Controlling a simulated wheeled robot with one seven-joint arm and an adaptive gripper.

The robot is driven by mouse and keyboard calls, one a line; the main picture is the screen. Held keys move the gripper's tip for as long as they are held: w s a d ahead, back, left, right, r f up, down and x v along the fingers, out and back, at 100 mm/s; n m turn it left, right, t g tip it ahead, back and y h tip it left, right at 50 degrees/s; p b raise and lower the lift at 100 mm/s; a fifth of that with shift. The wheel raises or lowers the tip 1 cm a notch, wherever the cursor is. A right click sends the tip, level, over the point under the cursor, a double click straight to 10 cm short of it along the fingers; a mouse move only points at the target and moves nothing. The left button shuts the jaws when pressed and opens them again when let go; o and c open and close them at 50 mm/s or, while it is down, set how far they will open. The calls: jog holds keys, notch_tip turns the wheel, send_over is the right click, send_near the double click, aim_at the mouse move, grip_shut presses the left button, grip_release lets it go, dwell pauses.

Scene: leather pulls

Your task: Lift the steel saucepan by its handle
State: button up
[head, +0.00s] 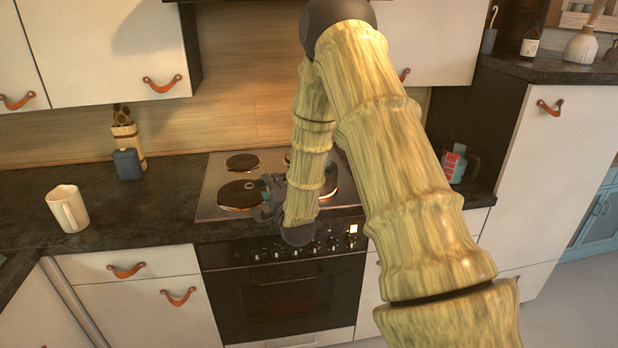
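The stovetop (213,205) is a steel hob with several dark round burners. My gripper (268,190) is small and dark, low over the front middle of the hob, beside the front left burner (238,195). Its fingers are too small and blurred to tell whether they are open or shut, or whether anything is between them.
A cream mug (68,208) stands on the left counter. A blue canister (127,164) and a utensil holder (129,140) stand near the wall. The oven (285,298) is below. The counter between mug and hob is clear.

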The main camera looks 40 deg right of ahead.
jog(key=shift+f+p+x, duration=0.15)
jog(key=shift+p+x, duration=0.5)
jog(key=shift+x, duration=0.75)
jog(key=shift+f+p+x, duration=0.1)
jog(key=shift+p+x, duration=0.5)
jog(key=shift+x, duration=0.85)
jog(key=shift+a, duration=0.15)
grip_shut()
